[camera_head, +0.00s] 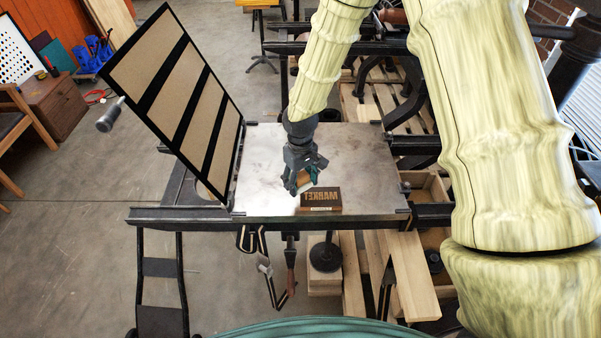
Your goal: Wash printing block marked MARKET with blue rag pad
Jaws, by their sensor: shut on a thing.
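The printing block (331,193) is a dark brown block with MARKET in mirrored letters on its upper face. It lies on the metal bed of the press, near the front edge. My gripper (301,186) is just above and to the left of the block. It is shut on a small pad (305,177) with a brown part and a bluish-green part, which looks like the blue rag pad. The fingers hide much of the pad. I cannot tell whether the pad touches the block.
The flat metal press bed (265,180) is otherwise clear. A hinged frame (180,95) with black bars stands tilted open at its left. Wooden pallets and planks (410,275) lie below at the right. A black-footed post (326,255) stands below the front edge.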

